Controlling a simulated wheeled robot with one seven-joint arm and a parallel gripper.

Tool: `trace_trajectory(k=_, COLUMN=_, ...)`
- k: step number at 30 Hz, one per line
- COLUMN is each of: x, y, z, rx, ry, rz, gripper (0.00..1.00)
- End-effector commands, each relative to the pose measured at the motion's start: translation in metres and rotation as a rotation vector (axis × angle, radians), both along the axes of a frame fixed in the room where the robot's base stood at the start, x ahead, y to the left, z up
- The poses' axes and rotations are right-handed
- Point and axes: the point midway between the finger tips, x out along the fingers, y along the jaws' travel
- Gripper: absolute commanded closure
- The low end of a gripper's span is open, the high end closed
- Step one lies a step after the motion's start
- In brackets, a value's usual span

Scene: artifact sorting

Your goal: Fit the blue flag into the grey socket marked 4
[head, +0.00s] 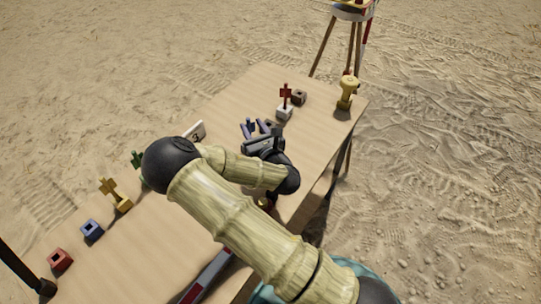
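My gripper (260,132) is over the middle of the table, seen from behind and small. Dark blue-grey upright shapes show at its fingertips. I cannot tell whether they are its fingers, the blue flag, or both, nor whether the gripper is open or shut. I cannot make out a grey socket marked 4 in the head view; my arm and gripper cover part of the table.
On the wooden table (245,95) stand a red flag (285,92) in a white socket (284,112), a brown socket (299,97), a yellow trophy-like piece (348,92), a white card (194,132), a green piece (137,160), a yellow flag (109,187), a blue socket (92,230) and a red socket (60,260).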

Motion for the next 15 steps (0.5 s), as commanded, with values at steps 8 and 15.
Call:
trace_trajectory(k=8, x=-0.047, y=-0.021, z=-0.001, rx=-0.003, ry=0.003, rz=-0.005, gripper=0.63)
trace_trajectory(k=15, x=-0.072, y=-0.028, z=0.005, rx=-0.002, ry=0.002, rz=0.000, gripper=0.63)
